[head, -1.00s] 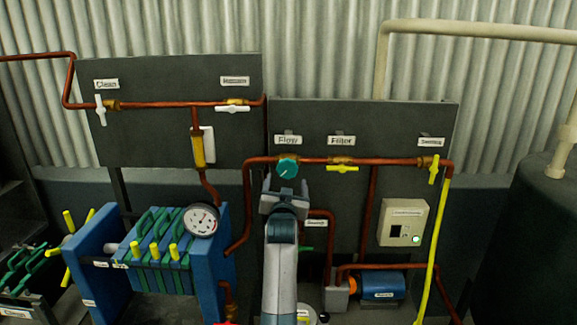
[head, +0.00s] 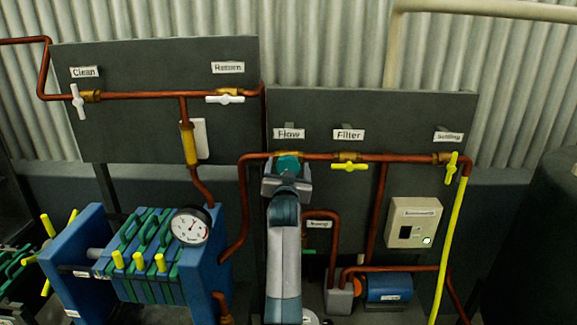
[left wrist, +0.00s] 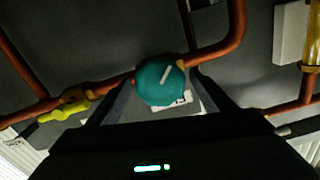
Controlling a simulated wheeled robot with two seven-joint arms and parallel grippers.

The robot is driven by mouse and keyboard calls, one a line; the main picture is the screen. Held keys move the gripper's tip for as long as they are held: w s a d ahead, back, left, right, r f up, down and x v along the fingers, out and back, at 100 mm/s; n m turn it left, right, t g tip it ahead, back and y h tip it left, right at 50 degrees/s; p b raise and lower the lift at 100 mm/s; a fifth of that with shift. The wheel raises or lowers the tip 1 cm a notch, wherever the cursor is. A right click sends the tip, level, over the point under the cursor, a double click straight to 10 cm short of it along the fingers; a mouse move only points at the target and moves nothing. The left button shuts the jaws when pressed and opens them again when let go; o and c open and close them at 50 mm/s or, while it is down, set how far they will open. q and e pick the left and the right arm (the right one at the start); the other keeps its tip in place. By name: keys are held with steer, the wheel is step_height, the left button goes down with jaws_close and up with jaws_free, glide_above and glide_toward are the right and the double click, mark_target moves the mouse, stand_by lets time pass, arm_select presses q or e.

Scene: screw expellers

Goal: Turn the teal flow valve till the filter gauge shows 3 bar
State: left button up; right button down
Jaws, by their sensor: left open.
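The teal flow valve (head: 288,162) is a round knob on the copper pipe under the "Flow" label, partly hidden by my left gripper. In the left wrist view the knob (left wrist: 160,82) shows a pale pointer line, tilted toward the upper right. My left gripper (head: 287,180) is open. Its fingers (left wrist: 155,95) stand on both sides of the knob; I cannot tell whether they touch it. The round white filter gauge (head: 190,226) sits on the blue filter press (head: 225,255). Its needle points up and to the right; the numbers are too small to read. My right gripper is not in view.
A yellow filter valve (head: 350,167) sits on the pipe right of the knob, and another yellow valve (head: 451,167) is farther right. White valves (head: 225,99) are on the upper left panel. A beige box (head: 414,222) and blue pump (head: 388,287) are lower right.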

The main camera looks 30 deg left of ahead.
arm_select(q)
steer(key=c, duration=1)
steer(key=shift+r+m+p, duration=0.2)
steer(key=shift+m+p, duration=0.35)
steer(key=shift+m, duration=0.25)
steer(key=shift+c, duration=0.2)
steer(key=shift+f+m, duration=0.1)
steer(key=shift+m, duration=0.5)
steer(key=o, duration=1)
steer(key=shift+f, duration=0.1)
steer(key=shift+o, duration=0.2)
